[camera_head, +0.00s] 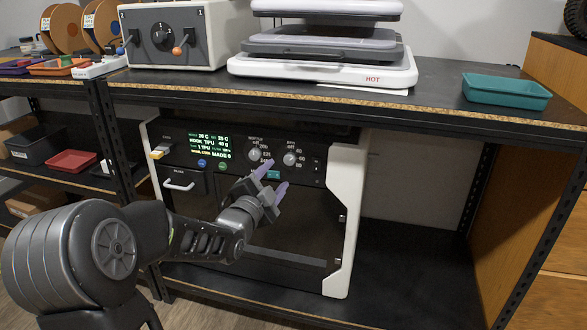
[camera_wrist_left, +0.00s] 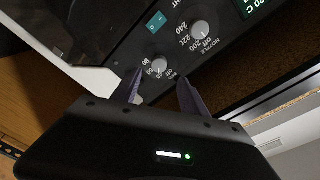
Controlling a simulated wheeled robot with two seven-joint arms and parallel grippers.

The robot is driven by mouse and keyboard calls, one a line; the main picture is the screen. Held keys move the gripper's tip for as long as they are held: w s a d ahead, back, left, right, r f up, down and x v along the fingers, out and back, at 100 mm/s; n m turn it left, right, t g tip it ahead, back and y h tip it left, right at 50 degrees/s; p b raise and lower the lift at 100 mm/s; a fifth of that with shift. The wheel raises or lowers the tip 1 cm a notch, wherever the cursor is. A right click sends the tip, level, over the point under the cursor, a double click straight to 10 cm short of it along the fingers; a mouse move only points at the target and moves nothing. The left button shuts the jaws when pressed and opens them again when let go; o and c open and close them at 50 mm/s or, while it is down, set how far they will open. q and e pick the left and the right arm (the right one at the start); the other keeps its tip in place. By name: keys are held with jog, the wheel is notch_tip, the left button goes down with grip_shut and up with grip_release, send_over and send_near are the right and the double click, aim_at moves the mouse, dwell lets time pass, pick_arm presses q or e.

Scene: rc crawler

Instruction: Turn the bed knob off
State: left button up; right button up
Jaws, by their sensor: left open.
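The bed knob (camera_head: 290,159) is a small pale round dial on the dark front panel of the printer (camera_head: 350,190), under the bench top. The similar nozzle knob (camera_head: 255,154) is to its left. My left gripper (camera_head: 272,179) is open and empty, its purple fingers in front of the panel, below the two knobs. In the left wrist view the panel appears upside down. There the bed knob (camera_wrist_left: 158,63) shows between and just beyond the fingertips (camera_wrist_left: 160,78), apart from them as far as I can tell. Its pointer direction is too small to read. My right gripper is not in view.
A lit green display (camera_head: 210,146), round buttons and a small teal button (camera_head: 273,175) share the panel. Above, the bench (camera_head: 440,92) carries a control box (camera_head: 190,45), a white press marked HOT (camera_head: 375,78) and a teal tray (camera_head: 506,92). Shelf space right of the printer is free.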

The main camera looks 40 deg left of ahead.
aim_at(288, 161)
pick_arm(q)
jog(key=shift+w, duration=0.1)
jog(key=b+x, duration=0.1)
jog(key=x, duration=0.5)
jog(key=shift+w+f, duration=0.15)
jog(key=shift+w+a, duration=0.2)
jog(key=shift+w, duration=0.45)
grip_shut()
